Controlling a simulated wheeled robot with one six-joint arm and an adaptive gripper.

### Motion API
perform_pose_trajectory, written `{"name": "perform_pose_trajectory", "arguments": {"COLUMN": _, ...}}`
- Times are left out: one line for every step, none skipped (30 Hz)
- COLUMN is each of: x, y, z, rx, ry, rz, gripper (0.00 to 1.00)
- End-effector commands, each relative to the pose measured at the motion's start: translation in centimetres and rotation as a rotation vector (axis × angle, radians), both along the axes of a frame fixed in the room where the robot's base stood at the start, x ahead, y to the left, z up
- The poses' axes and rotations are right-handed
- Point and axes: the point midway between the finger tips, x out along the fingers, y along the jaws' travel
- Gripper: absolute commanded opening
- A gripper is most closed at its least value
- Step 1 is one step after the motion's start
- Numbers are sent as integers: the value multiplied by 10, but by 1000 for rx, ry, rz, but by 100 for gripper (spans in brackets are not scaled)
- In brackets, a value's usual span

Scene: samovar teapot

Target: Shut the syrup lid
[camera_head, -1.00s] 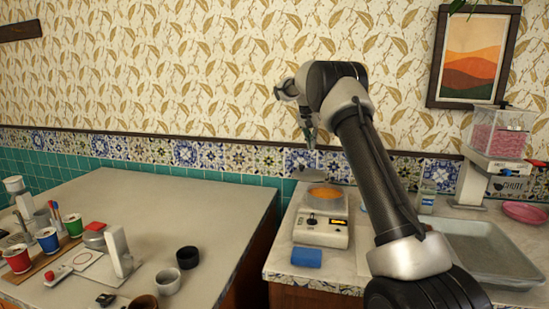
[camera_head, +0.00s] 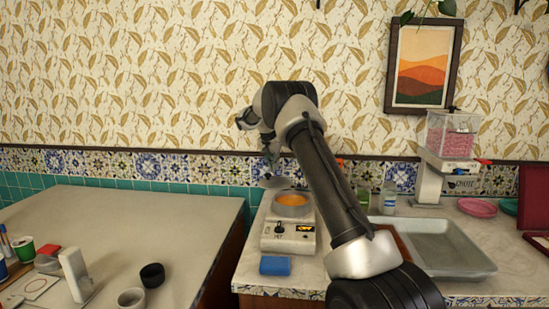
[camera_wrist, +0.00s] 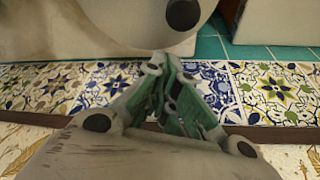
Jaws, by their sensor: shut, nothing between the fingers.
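The syrup pot (camera_head: 292,208) is a round grey pan of orange syrup on a pale warmer (camera_head: 288,238) with a lit display. Its grey lid (camera_head: 276,183) stands open, tilted up behind and left of the pot, with the orange inside showing. My gripper (camera_head: 270,158) points down just above the lid; whether they touch cannot be told. In the wrist view my gripper (camera_wrist: 168,68) is shut and empty, its green-padded fingers together. A pale rounded surface with a dark round spot, perhaps the lid (camera_wrist: 110,25), fills the top beyond the fingertips.
A blue block (camera_head: 275,265) lies before the warmer. A metal tray (camera_head: 432,247) and a dispenser of pink bits (camera_head: 450,140) stand to the right. The left counter (camera_head: 130,215) holds cups near its front. The patterned tile wall (camera_head: 110,163) is close behind my gripper.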

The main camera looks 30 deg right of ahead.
Motion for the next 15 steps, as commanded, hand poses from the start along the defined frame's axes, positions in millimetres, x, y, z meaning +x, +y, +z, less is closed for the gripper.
{"name": "perform_pose_trajectory", "arguments": {"x": -4, "y": 6, "z": 1, "rx": -1, "ry": -1, "rz": 2, "gripper": 0}}
{"name": "perform_pose_trajectory", "arguments": {"x": -6, "y": 8, "z": 0, "rx": -1, "ry": -1, "rz": 2, "gripper": 0}}
{"name": "perform_pose_trajectory", "arguments": {"x": -8, "y": 11, "z": 0, "rx": -1, "ry": 0, "rz": 2, "gripper": 0}}
{"name": "perform_pose_trajectory", "arguments": {"x": -9, "y": 12, "z": -1, "rx": -1, "ry": 0, "rz": 1, "gripper": 0}}
{"name": "perform_pose_trajectory", "arguments": {"x": -10, "y": 14, "z": -1, "rx": -1, "ry": -1, "rz": 0, "gripper": 0}}
{"name": "perform_pose_trajectory", "arguments": {"x": -11, "y": 15, "z": -1, "rx": 0, "ry": -1, "rz": 0, "gripper": 0}}
{"name": "perform_pose_trajectory", "arguments": {"x": -12, "y": 16, "z": -1, "rx": 0, "ry": -1, "rz": 0, "gripper": 0}}
{"name": "perform_pose_trajectory", "arguments": {"x": -12, "y": 17, "z": -2, "rx": 0, "ry": -1, "rz": 0, "gripper": 0}}
{"name": "perform_pose_trajectory", "arguments": {"x": -13, "y": 17, "z": -2, "rx": 0, "ry": -1, "rz": 0, "gripper": 0}}
{"name": "perform_pose_trajectory", "arguments": {"x": -13, "y": 18, "z": -2, "rx": 0, "ry": -1, "rz": 0, "gripper": 0}}
{"name": "perform_pose_trajectory", "arguments": {"x": -13, "y": 18, "z": -2, "rx": 0, "ry": -1, "rz": 0, "gripper": 0}}
{"name": "perform_pose_trajectory", "arguments": {"x": -13, "y": 18, "z": -2, "rx": 0, "ry": -1, "rz": 0, "gripper": 0}}
{"name": "perform_pose_trajectory", "arguments": {"x": -13, "y": 18, "z": -2, "rx": 0, "ry": -1, "rz": 0, "gripper": 0}}
{"name": "perform_pose_trajectory", "arguments": {"x": -13, "y": 18, "z": -2, "rx": 0, "ry": -1, "rz": 0, "gripper": 0}}
{"name": "perform_pose_trajectory", "arguments": {"x": -13, "y": 18, "z": -2, "rx": 0, "ry": -1, "rz": 0, "gripper": 0}}
